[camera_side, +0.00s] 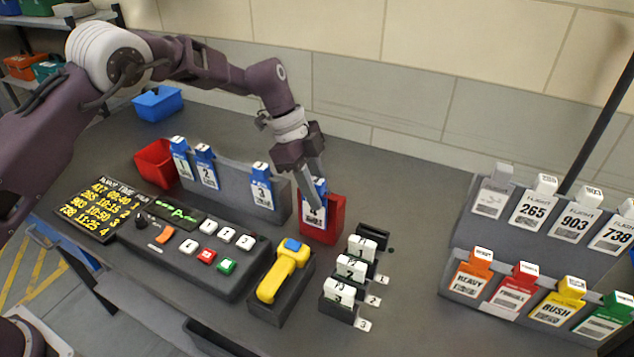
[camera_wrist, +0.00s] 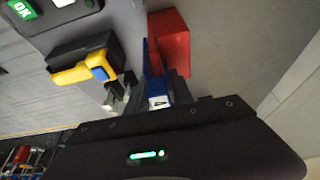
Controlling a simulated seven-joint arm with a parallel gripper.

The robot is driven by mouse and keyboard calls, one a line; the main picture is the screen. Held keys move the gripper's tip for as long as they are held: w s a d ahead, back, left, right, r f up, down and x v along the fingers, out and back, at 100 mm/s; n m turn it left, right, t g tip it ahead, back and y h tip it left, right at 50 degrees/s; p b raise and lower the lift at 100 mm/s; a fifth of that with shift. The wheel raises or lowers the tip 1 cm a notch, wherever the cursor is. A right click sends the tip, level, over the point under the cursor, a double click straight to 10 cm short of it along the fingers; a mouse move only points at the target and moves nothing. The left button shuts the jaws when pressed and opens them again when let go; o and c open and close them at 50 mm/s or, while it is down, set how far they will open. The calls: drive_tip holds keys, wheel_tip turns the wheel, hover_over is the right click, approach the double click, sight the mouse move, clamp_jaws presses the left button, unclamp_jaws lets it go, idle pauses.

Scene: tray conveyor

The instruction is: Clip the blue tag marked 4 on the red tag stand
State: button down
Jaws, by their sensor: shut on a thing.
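The blue tag marked 4 (camera_side: 315,214) is at the front of the red tag stand (camera_side: 331,228) in the side view. My gripper (camera_side: 309,186) is shut on the tag's upper blue part. In the wrist view the blue tag (camera_wrist: 154,72) lies along the side of the red stand (camera_wrist: 172,45), with my gripper (camera_wrist: 150,95) partly in view. Whether the tag is clipped on the stand or only held against it, I cannot tell.
A grey rack (camera_side: 232,190) holds blue tags 1, 2 and 3 left of the red stand. A yellow scanner (camera_side: 284,270) sits in a dark holder in front. Small white tag stacks (camera_side: 345,285) stand to its right. Grey racks (camera_side: 480,285) of other tags fill the far right.

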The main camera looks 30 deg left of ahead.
drive_tip(key=shift+f, duration=0.1)
drive_tip(key=c, duration=1)
unclamp_jaws()
drive_tip(key=shift+c, duration=0.2)
